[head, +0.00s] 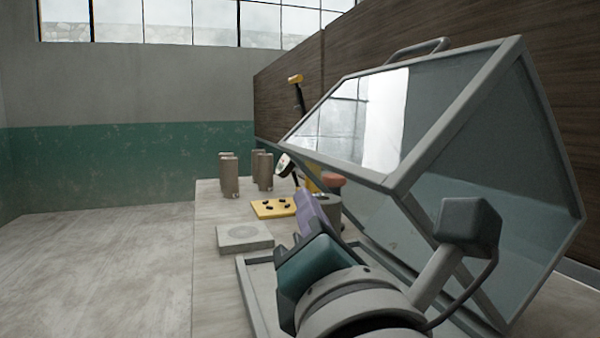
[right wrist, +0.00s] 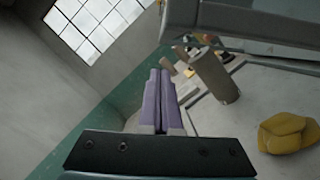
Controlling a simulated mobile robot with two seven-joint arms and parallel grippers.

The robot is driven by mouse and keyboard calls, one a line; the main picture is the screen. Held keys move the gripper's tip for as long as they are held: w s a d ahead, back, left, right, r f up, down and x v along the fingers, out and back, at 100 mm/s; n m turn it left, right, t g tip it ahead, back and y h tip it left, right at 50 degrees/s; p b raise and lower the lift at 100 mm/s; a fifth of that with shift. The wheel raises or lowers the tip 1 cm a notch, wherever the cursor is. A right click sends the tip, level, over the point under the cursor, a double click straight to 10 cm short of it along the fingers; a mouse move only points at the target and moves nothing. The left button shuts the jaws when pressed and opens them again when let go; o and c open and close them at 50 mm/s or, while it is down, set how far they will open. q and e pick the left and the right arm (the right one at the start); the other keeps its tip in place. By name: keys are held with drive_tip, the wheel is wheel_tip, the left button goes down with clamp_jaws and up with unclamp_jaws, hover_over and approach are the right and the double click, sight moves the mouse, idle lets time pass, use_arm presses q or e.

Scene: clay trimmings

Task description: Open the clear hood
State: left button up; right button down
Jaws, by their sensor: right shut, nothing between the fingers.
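The clear hood (head: 440,110) has a grey frame, glassy panels and a bar handle (head: 415,48) on its upper side. It stands tilted up, its front edge raised well clear of the grey base frame (head: 252,300). My right gripper (head: 312,208) has purple fingers, shut and empty, below the hood's front edge in the head view. Whether it touches the hood cannot be told. In the right wrist view the shut fingers (right wrist: 158,92) point away, with a grey bar (right wrist: 250,22), probably hood frame, at top right. My left gripper is not in view.
Brown-grey cylinders (head: 229,178), a yellow block with dark dots (head: 274,207) and a grey slab (head: 245,238) stand on the bench left of the hood. A yellow lump (right wrist: 287,132) lies at right in the wrist view. A dark wooden panel (head: 430,35) rises behind.

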sight(382, 127)
drive_tip(key=shift+w+d+r+p, duration=0.3)
drive_tip(key=shift+d+r+p, duration=0.4)
drive_tip(key=shift+w+d+r+p, duration=0.25)
drive_tip(key=shift+d+r+p, duration=0.4)
drive_tip(key=shift+d+r, duration=0.05)
drive_tip(key=d+r+m+p, duration=0.1)
drive_tip(key=p, duration=0.1)
drive_tip(key=w+d+r+m+p, duration=0.1)
drive_tip(key=d+r+p, duration=0.1)
drive_tip(key=d+r+m+p, duration=0.1)
drive_tip(key=r+p, duration=0.1)
drive_tip(key=shift+w+d+g+h, duration=0.25)
drive_tip(key=shift+d+g+h, duration=0.05)
drive_tip(key=shift+d+h, duration=0.1)
drive_tip(key=d+m+p, duration=0.1)
drive_tip(key=d, duration=0.1)
drive_tip(key=w+d+r+m+p, duration=0.1)
drive_tip(key=p, duration=0.1)
drive_tip(key=w+d+r+m+p, duration=0.1)
drive_tip(key=d, duration=0.1)
drive_tip(key=shift+d+r+h, duration=0.2)
drive_tip(key=shift+d+h, duration=0.1)
drive_tip(key=shift+w+d+m+g+p, duration=0.2)
drive_tip(key=shift+d+m+g+p, duration=0.15)
drive_tip(key=shift+d+p, duration=0.4)
